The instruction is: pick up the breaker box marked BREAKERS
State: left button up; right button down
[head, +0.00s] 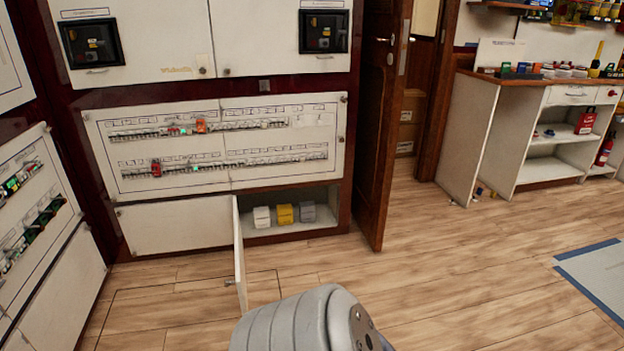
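Three small boxes stand side by side in the open low compartment under the breaker panel, in the head view. They are a white box (262,217), a yellow box (285,214) and a grey box (307,211). Any lettering on them is too small to read, so I cannot tell which is marked BREAKERS. A grey rounded part of my own arm shows at the bottom middle, nearer to me than the boxes. Neither of my grippers is in view.
The compartment's white door (239,255) stands open, jutting toward me left of the boxes. The breaker panel (215,143) is above. A brown wooden door (378,130) stands open to the right. A white shelf unit (550,168) is at the far right. The wooden floor (430,260) is mostly clear.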

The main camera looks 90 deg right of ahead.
aim_at(261, 214)
jog(key=l+z, duration=0.2)
jog(key=z, duration=0.3)
jog(key=l+z, duration=0.2)
jog(key=z, duration=0.25)
jog(key=i+l+z, duration=0.15)
jog(key=z, duration=0.35)
jog(key=i+l+z, duration=0.1)
jog(key=z, duration=0.4)
jog(key=l, duration=0.05)
